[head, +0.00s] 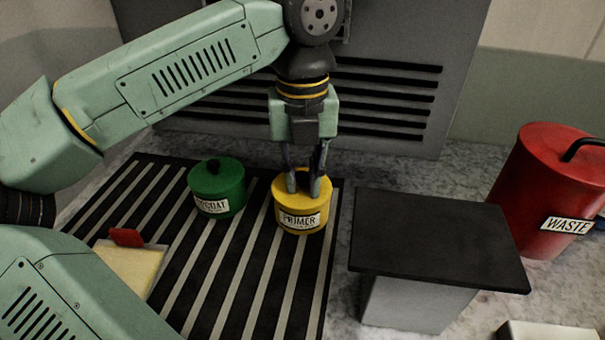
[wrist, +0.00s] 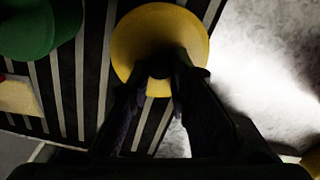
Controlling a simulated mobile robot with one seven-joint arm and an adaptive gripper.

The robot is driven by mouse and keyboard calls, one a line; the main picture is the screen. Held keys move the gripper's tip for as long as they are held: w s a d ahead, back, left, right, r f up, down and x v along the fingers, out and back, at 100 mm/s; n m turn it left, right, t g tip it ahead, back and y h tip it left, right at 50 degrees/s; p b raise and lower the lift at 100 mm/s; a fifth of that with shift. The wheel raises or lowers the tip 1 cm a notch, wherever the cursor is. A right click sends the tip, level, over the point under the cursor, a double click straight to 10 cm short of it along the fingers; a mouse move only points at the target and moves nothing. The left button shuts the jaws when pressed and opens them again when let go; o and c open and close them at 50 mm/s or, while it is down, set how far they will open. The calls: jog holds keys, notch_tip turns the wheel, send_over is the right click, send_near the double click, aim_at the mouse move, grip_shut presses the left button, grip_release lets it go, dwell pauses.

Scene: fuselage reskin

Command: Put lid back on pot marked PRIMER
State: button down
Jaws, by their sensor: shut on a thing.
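The yellow pot (head: 300,219) with a PRIMER label stands on the striped mat, near its right edge. Its yellow lid (head: 283,181) appears to be on top of the pot; whether it is fully seated I cannot tell. My gripper (head: 309,187) points straight down over the lid and is shut on the lid's dark knob, which the fingers mostly hide. In the wrist view the round yellow lid (wrist: 135,50) sits ahead of my gripper (wrist: 165,82), with the dark knob between the fingertips.
A green pot (head: 217,187), label partly readable as COAT, stands left of the yellow one. A cream pad with a red part (head: 127,237) lies at front left. A dark-topped stand (head: 435,235) is at right, and a red WASTE bin (head: 550,185) beyond it. A slatted grey panel (head: 385,95) is behind.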

jog(key=c, duration=1.4)
grip_release()
jog(key=shift+o, duration=0.4)
jog(key=o, duration=0.4)
jog(key=shift+r, duration=0.1)
jog(key=shift+r+p, duration=2.3)
jog(key=shift+r, duration=1.15)
jog(key=shift+c, duration=0.3)
grip_shut()
